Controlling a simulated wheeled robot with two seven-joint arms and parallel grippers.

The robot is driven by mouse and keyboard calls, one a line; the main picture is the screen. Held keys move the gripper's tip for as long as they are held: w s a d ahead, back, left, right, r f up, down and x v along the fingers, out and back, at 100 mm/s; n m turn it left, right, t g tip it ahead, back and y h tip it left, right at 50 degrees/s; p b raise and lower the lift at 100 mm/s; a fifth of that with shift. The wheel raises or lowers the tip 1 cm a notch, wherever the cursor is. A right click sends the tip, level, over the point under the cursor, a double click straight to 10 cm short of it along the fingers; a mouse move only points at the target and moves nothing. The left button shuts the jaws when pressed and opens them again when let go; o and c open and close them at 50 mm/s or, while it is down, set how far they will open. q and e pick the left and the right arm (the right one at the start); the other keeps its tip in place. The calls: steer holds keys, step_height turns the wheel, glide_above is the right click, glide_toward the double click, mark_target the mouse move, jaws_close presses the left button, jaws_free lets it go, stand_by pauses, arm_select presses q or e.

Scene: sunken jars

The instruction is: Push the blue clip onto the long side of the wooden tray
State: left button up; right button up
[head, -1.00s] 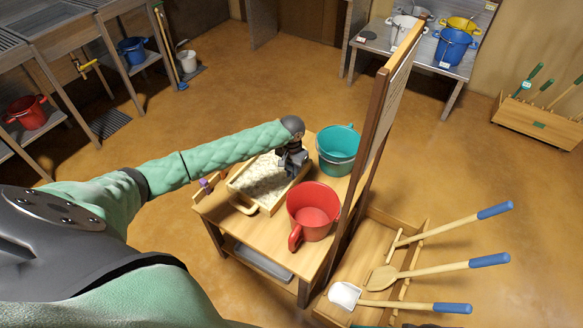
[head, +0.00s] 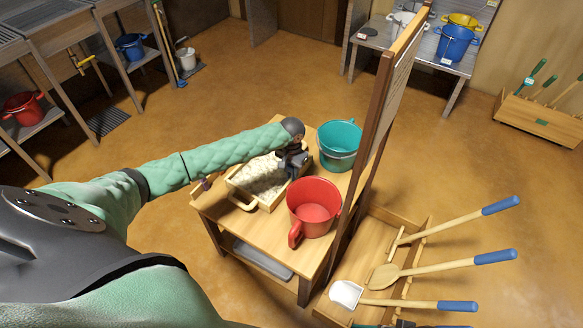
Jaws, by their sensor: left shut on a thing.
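The wooden tray (head: 268,205) lies on the small wooden table and holds a pale, grainy filling. A wooden handle sticks out at its near end. My left gripper (head: 293,166) points down at the tray's right long side, near its far end. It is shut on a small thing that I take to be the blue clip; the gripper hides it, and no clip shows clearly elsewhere. I cannot tell whether the clip touches the tray wall. My left forearm passes above the tray's far left part and hides some of it. My right gripper is not in view.
A red pot (head: 314,205) stands close to the tray's right side, and a teal bucket (head: 340,143) stands just right of my left gripper. A tall wooden panel (head: 376,120) rises along the table's right edge. A small purple item (head: 206,182) is at the left edge.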

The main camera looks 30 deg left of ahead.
mark_target(291, 179)
arm_select(q)
steer(key=shift+f, duration=1.85)
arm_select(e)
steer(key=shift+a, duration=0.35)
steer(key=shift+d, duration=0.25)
arm_select(q)
steer(key=shift+f, duration=0.1)
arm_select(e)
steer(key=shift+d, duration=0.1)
arm_select(q)
steer(key=shift+f, duration=0.25)
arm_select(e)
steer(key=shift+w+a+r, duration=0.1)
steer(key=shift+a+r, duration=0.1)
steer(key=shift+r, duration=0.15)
arm_select(q)
steer(key=shift+f, duration=0.1)
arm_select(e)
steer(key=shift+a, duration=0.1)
arm_select(q)
steer(key=shift+s+d+f+p, duration=0.15)
steer(key=shift+f+p, duration=0.15)
steer(key=shift+p, duration=0.35)
jaws_close()
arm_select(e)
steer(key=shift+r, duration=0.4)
